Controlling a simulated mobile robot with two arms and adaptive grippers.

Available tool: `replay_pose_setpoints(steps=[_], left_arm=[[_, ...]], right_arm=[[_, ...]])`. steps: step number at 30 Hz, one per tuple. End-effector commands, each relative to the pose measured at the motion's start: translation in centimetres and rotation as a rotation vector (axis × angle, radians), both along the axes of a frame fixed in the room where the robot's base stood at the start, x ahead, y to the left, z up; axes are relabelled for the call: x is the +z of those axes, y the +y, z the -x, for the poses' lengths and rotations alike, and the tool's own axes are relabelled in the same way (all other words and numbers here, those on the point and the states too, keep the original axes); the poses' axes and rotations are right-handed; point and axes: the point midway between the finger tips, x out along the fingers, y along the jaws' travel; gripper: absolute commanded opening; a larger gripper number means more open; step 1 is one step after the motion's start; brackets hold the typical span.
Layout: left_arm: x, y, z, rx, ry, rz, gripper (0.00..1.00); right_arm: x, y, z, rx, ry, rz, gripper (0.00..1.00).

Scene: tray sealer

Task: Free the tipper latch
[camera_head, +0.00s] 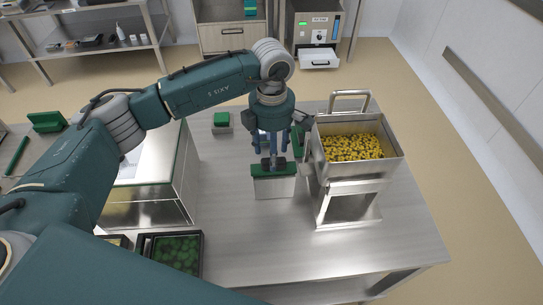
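The tipper (334,158) is a steel hopper on a stand at the right of the table, filled with small yellow and dark pieces. It is upright, with a bar handle (350,94) rising behind it. I cannot make out the latch clearly. My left gripper (272,162) points down just left of the tipper, above a pale block with a green top (273,187). Its fingertips are close to the green top; whether they touch or grip anything is unclear. My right gripper is not in view.
A steel machine with a green edge (160,212) stands left of the gripper. A dark tray of green items (204,253) is at the front. A small green-topped block (221,122) sits farther back. Bare tabletop (300,250) lies in front of the tipper.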

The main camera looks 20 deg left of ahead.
Motion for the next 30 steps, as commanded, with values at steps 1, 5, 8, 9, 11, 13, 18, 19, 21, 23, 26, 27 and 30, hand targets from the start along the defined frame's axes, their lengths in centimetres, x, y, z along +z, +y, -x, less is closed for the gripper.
replay_pose_setpoints(steps=[1,5,8,9,11,13,18,19,21,23,26,27,30], left_arm=[[1.3,0.0,-0.2,0.001,-0.006,0.001,0.52],[4.2,0.1,-0.1,0.003,-0.005,0.000,0.52],[6.1,0.2,-0.1,0.002,-0.005,-0.001,0.52],[6.7,0.2,-0.1,0.002,-0.004,-0.001,0.52],[7.5,0.2,-0.1,0.002,-0.003,0.000,0.52],[8.3,0.2,0.0,0.003,-0.003,-0.001,0.52],[9.0,0.2,0.0,0.003,-0.001,0.000,0.52],[9.0,0.2,0.0,0.003,-0.001,0.000,0.52],[9.0,0.2,0.0,0.003,-0.001,0.000,0.52],[9.0,0.2,0.0,0.003,-0.001,0.000,0.52],[9.0,0.2,0.0,0.003,-0.001,0.000,0.52],[9.0,0.2,0.0,0.003,-0.001,0.000,0.52],[9.0,0.2,0.0,0.003,-0.001,0.000,0.52]], right_arm=[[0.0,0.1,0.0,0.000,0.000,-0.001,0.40],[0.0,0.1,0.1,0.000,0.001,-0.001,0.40],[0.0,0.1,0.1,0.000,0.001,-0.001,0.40],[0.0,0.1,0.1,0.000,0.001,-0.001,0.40],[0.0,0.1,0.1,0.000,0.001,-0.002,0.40],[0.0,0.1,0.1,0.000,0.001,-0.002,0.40],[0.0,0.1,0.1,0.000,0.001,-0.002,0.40],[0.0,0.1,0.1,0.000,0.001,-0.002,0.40],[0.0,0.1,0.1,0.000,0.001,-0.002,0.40],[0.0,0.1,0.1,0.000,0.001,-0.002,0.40],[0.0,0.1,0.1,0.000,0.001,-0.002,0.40],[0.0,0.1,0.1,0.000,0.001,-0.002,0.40],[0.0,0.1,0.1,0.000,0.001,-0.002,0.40]])
